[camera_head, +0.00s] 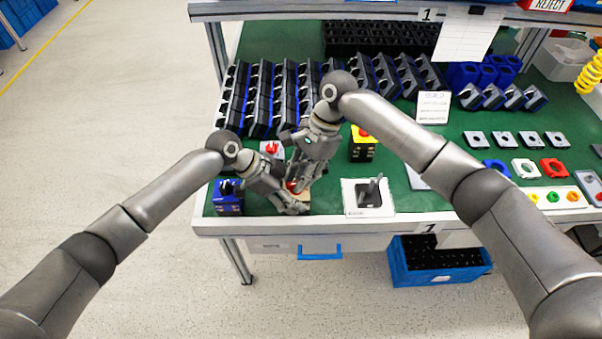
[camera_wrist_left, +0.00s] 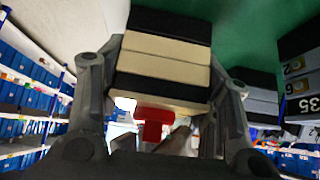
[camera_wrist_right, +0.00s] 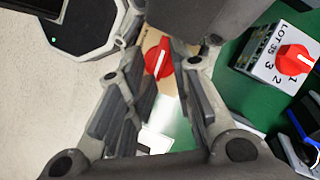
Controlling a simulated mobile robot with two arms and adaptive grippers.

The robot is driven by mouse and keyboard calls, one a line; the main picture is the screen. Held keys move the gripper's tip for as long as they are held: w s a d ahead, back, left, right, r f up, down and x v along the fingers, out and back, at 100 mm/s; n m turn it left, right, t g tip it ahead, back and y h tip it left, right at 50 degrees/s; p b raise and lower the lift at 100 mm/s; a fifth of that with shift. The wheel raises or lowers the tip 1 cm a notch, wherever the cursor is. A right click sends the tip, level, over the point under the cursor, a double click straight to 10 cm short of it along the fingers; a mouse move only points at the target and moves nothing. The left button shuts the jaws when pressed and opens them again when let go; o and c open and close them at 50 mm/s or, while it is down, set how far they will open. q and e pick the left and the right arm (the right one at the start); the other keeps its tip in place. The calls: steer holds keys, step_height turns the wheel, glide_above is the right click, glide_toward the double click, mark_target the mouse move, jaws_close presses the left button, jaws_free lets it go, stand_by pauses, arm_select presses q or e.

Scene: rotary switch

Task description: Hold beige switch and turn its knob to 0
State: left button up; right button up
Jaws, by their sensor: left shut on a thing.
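The beige switch (camera_wrist_left: 165,65) has black bands and a red knob (camera_wrist_left: 153,122). My left gripper (camera_head: 296,207) is shut on the switch's body, with a finger on each side in the left wrist view. My right gripper (camera_head: 296,187) comes from above in the head view. In the right wrist view its fingers are apart, with the red knob (camera_wrist_right: 159,58) between and beyond them; contact cannot be told. The knob bears a white line. The grippers hide most of the switch in the head view, and the 0 mark is not readable.
A blue switch (camera_head: 228,198) stands left of the grippers, and a white switch with a red knob (camera_head: 271,148) behind them. A yellow switch (camera_head: 362,147) and a white-framed lever unit (camera_head: 368,197) stand to the right. Dark racked parts (camera_head: 290,92) fill the back.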

steer(key=shift+s+f, duration=0.15)
steer(key=shift+f, duration=0.1)
steer(key=shift+s+v, duration=0.15)
steer(key=shift+v, duration=1.15)
steer(key=shift+s+v, duration=0.15)
steer(key=shift+v, duration=1.2)
steer(key=s+d+v, duration=0.1)
steer(key=v, duration=0.7)
steer(key=shift+s+d+r, duration=0.2)
steer(key=shift+r, duration=0.15)
steer(key=v, duration=1.2)
steer(key=s+a+f+m, duration=0.1)
steer(key=a+f+m, duration=0.1)
steer(key=f, duration=0.6)
steer(key=s+a+f+m+t, duration=0.1)
steer(key=a+f, duration=0.3)
steer(key=f, duration=0.4)
steer(key=s+a+f+m+t, duration=0.1)
steer(key=a+f+m, duration=0.2)
steer(key=f, duration=0.4)
steer(key=shift+s+f+m+y, duration=0.25)
steer(key=shift+f+m+y, duration=0.15)
steer(key=shift+m, duration=0.1)
